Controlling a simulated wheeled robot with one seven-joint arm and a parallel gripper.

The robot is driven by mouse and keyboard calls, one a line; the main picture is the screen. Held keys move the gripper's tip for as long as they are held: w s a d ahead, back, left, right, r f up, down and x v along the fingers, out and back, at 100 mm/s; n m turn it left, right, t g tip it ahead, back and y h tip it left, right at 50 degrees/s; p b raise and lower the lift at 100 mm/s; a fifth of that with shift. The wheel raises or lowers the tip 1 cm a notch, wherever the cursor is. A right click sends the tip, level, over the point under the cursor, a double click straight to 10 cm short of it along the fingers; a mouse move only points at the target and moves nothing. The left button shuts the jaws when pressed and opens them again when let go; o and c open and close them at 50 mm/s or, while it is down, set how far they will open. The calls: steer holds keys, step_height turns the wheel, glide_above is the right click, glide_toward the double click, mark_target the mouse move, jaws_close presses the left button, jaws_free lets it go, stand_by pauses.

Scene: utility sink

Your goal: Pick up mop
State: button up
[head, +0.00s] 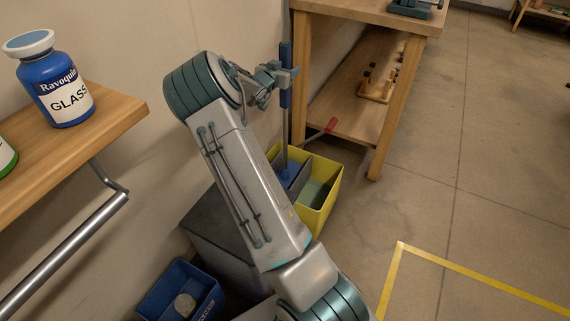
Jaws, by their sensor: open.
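The mop (285,110) stands roughly upright, with a blue grip on top and a grey shaft running down into the yellow bucket (328,200). My gripper (288,76) is open at the height of the blue grip. Its fingers overlap the grip in the picture; I cannot tell whether they touch it.
A wooden workbench (375,12) with a lower shelf stands just behind the mop. A wooden wall shelf (115,112) with a blue bottle (55,85) is at left, above a metal rail (65,255). A blue bin (160,298) is below. The floor at right is clear.

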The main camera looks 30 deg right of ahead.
steer(key=shift+x, duration=0.9)
steer(key=shift+c, duration=0.2)
jaws_close()
step_height(320, 180, up, 13)
steer(key=p, duration=0.8)
steer(key=shift+r, duration=0.15)
